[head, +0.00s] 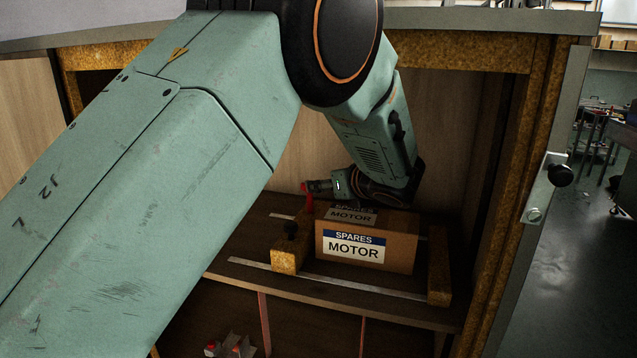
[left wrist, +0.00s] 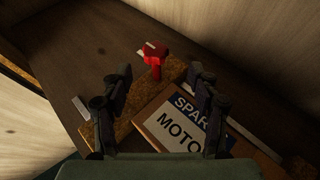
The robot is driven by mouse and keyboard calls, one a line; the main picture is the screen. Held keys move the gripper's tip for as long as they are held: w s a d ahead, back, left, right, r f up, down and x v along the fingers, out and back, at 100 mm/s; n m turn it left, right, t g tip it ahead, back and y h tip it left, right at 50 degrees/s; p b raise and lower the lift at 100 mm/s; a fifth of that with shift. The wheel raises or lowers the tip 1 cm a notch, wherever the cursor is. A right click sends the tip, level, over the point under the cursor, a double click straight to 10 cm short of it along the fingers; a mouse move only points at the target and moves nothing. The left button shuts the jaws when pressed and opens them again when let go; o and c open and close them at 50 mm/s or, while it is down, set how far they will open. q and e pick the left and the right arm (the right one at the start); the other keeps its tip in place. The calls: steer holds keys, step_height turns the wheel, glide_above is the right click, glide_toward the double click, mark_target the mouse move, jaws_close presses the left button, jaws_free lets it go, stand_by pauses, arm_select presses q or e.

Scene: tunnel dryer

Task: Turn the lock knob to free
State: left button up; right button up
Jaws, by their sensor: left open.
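A red T-shaped knob (left wrist: 155,60) stands on a wooden block (left wrist: 170,74) in the left wrist view, ahead of my left gripper (left wrist: 160,78). The gripper's two dark fingers are apart, with nothing held between them. In the head view, the red knob (head: 308,192) shows as a small red piece left of the carton, and my left gripper (head: 322,187) is close to it, reaching in behind the carton. Whether the fingers touch the knob cannot be told. A pale marker lies by the knob's top. My right gripper is not in view.
A cardboard carton labelled SPARES MOTOR (head: 365,246) sits on the shelf (head: 245,250) between wooden blocks (head: 289,262). Metal strips cross the shelf. An open door with a black knob (head: 560,175) edges the right side. Wooden walls close in the compartment.

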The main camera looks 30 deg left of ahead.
mark_target(310, 198)
arm_select(q)
steer(key=x, duration=0.7)
steer(key=shift+s+a+b, duration=0.2)
steer(key=shift+a+b, duration=0.05)
steer(key=shift+b, duration=0.05)
steer(key=shift+s+d+r, duration=0.15)
steer(key=shift+s+r, duration=0.2)
steer(key=shift+s, duration=0.05)
steer(key=shift+w+f, duration=0.3)
steer(key=shift+w, duration=0.1)
steer(key=c, duration=0.5)
steer(key=shift+s+r, duration=0.1)
steer(key=shift+c, duration=1.4)
steer(key=c, duration=0.4)
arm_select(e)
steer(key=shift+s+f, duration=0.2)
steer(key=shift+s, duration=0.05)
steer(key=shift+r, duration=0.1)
